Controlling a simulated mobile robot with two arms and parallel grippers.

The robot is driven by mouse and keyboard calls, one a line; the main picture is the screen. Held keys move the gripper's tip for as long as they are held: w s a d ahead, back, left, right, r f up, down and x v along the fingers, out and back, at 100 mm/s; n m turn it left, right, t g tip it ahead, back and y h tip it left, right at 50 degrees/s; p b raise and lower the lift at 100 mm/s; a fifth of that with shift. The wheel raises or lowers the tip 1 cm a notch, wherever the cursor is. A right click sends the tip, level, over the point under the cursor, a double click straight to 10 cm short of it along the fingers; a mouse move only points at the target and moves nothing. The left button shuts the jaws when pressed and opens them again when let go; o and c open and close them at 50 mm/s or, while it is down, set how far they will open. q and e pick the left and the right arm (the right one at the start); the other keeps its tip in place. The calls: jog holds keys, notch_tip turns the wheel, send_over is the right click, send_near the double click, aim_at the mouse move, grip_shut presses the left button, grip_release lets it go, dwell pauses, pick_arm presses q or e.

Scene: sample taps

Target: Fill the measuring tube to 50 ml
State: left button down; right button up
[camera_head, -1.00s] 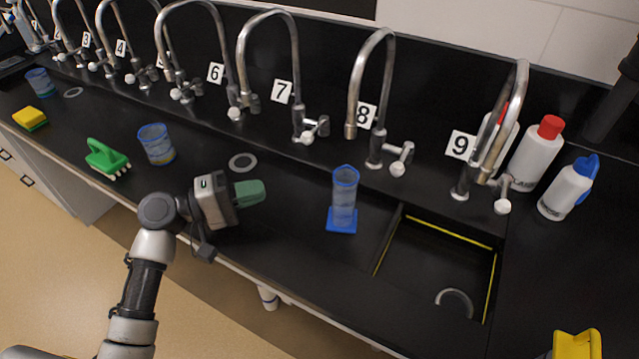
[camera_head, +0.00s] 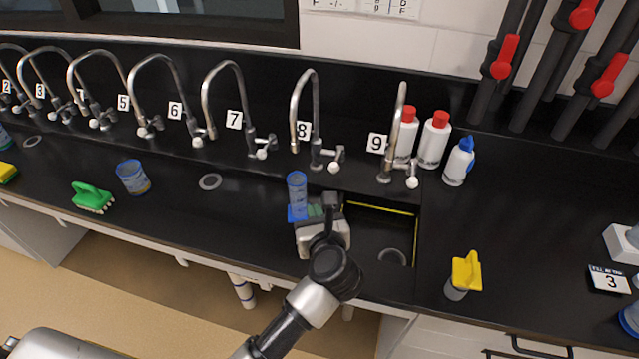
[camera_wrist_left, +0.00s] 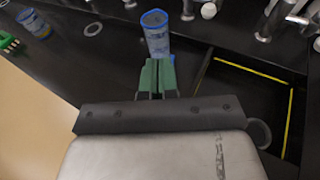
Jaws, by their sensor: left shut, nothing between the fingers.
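The clear blue measuring tube (camera_head: 297,190) stands upright on its blue base on the black counter, left of the sink, in front of tap 8 (camera_head: 312,130). It also shows in the left wrist view (camera_wrist_left: 156,32), just beyond the fingertips. My left gripper (camera_head: 318,207) is shut and empty, right beside the tube on its near side. In the left wrist view its green fingers (camera_wrist_left: 157,72) are together. The gripper partly hides the tube's base. Whether they touch, I cannot tell. The liquid level is too small to read. My right gripper is not in view.
The sink (camera_head: 385,232) with yellow edging lies right of the tube under tap 9 (camera_head: 395,140). White bottles (camera_head: 433,140) stand behind it. A blue beaker (camera_head: 132,178) and green brush (camera_head: 92,196) are at left. A yellow-topped item (camera_head: 465,274) stands front right.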

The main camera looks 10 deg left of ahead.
pick_arm(q)
jog(key=s+d+g, duration=0.1)
jog(key=s, duration=0.1)
jog(key=p, duration=0.4)
send_near(302, 188)
jog(key=w+a+r, duration=0.1)
jog(key=w+a, duration=0.3)
jog(key=w, duration=0.2)
jog(key=shift+w+d+f+n, duration=0.15)
jog(key=shift+f+n, duration=0.25)
jog(key=shift+f, duration=0.55)
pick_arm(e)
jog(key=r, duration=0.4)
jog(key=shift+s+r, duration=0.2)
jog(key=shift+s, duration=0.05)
